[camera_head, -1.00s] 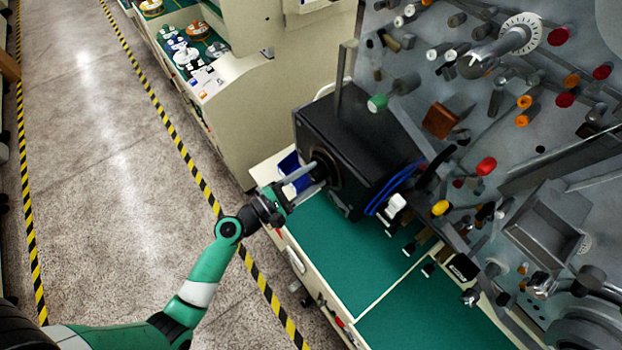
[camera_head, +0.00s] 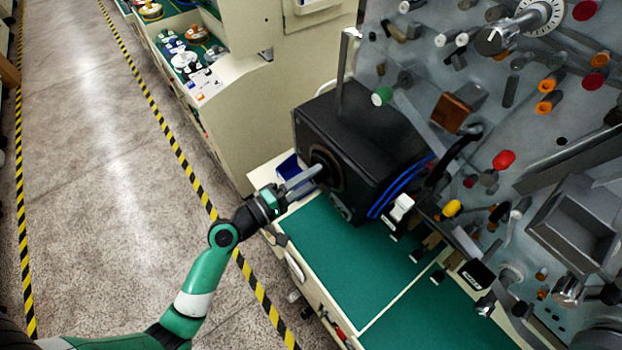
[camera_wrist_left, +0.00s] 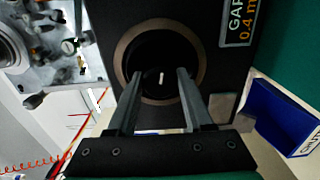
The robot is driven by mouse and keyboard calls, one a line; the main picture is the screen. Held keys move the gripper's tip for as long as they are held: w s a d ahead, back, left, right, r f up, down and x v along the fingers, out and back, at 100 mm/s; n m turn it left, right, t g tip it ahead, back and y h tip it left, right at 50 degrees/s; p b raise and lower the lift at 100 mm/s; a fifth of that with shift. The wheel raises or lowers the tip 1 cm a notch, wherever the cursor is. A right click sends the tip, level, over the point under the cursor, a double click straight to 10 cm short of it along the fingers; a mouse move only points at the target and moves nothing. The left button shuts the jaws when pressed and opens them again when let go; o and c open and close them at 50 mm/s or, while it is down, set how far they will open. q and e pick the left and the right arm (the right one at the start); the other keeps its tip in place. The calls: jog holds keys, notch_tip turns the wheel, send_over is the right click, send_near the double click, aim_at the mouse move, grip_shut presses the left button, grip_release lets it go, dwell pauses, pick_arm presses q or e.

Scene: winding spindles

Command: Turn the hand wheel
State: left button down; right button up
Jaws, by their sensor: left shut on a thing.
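The hand wheel appears as a dark round part (camera_wrist_left: 158,91) with a short white mark, inside a brownish ring on the black box (camera_head: 350,130). The box also shows in the left wrist view (camera_wrist_left: 215,75). My left gripper (camera_head: 317,173) reaches the round part from the left in the head view. In the wrist view its two grey fingers (camera_wrist_left: 159,75) lie on either side of the part, shut on it. In the head view the fingertips hide part of the wheel. My right gripper is in neither view.
A blue bin (camera_head: 291,167) stands close beside the left gripper. A green work surface (camera_head: 340,258) lies below the box. The grey panel (camera_head: 430,75) at right carries many knobs and pegs. Open floor (camera_head: 100,150) lies at left.

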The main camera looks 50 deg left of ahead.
pick_arm(q)
jog(key=shift+m, duration=0.3)
jog(key=shift+c, duration=1.5)
grip_release()
jog(key=shift+s, duration=0.1)
jog(key=s+a+b, duration=0.1)
jog(key=s+b, duration=0.1)
jog(key=s, duration=0.9)
jog(key=shift+s, duration=0.2)
